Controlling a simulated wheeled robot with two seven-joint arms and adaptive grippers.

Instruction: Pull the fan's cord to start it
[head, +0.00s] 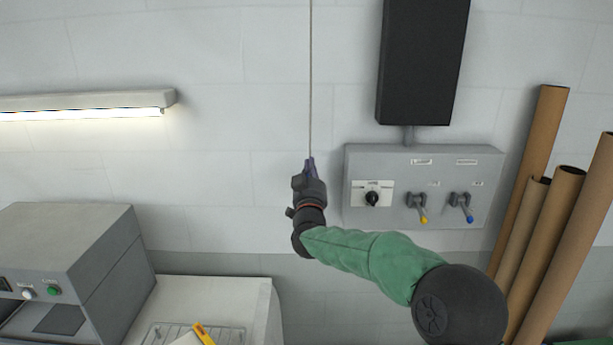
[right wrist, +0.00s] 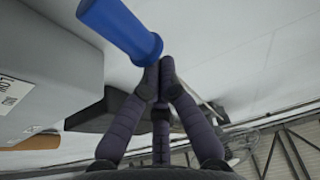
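The fan's cord (head: 310,80) hangs as a thin, straight, near-vertical line in front of the wall in the head view. Its lower visible end meets the tips of my right gripper (head: 310,163), which points upward. In the right wrist view the fingers of my right gripper (right wrist: 160,68) are drawn together at the flared end of a blue handle (right wrist: 122,28). They look shut at the cord's handle end; the exact contact point is hidden. The handle does not show in the head view. My left gripper is not in view.
A grey panel (head: 360,218) with a black knob (head: 372,198) and yellow and blue levers is right of my gripper, below a black box (head: 422,60). Brown tubes (head: 540,250) lean at the right. A grey machine (head: 75,240) stands lower left.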

